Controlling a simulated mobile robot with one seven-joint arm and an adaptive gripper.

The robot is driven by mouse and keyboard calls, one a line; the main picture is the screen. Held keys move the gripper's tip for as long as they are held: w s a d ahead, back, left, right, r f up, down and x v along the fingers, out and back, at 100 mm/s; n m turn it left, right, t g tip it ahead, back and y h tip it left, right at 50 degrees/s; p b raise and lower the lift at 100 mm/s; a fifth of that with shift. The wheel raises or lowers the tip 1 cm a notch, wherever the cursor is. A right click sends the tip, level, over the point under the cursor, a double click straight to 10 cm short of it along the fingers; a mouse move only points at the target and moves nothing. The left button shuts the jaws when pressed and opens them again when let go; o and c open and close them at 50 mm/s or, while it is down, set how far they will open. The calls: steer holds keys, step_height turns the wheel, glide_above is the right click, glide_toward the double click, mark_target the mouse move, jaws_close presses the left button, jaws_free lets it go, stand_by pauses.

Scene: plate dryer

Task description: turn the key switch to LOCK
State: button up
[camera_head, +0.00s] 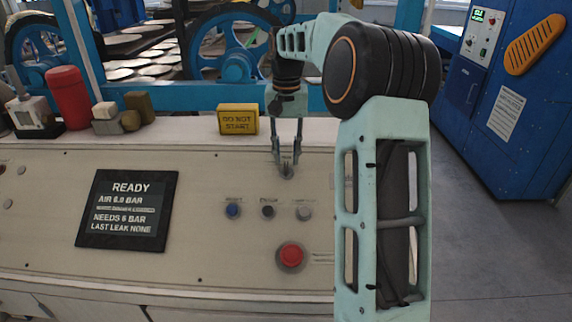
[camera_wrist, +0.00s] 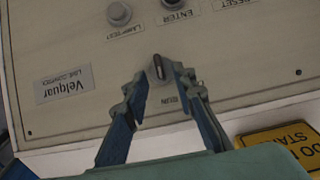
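The key switch (camera_wrist: 158,67) shows in the wrist view as a small round fitting with a dark narrow key, nearly upright in the picture. An upside-down label by it reads RUN; I see no readable LOCK label. My gripper (camera_wrist: 161,83) is open, with one finger on each side of the key. I cannot tell whether either fingertip touches it. In the head view my gripper (camera_head: 287,160) points down at the upper part of the sloping panel, and the switch is mostly hidden behind the fingertips.
The panel carries a blue button (camera_head: 233,210), a black button (camera_head: 268,210), a grey button (camera_head: 304,212) and a large red button (camera_head: 291,255). A dark display (camera_head: 128,210) reads READY. A yellow DO NOT START sign (camera_head: 238,120) stands on the ledge close to my gripper.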

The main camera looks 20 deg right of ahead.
mark_target(286, 162)
steer(key=shift+f, duration=1.7)
jaws_close()
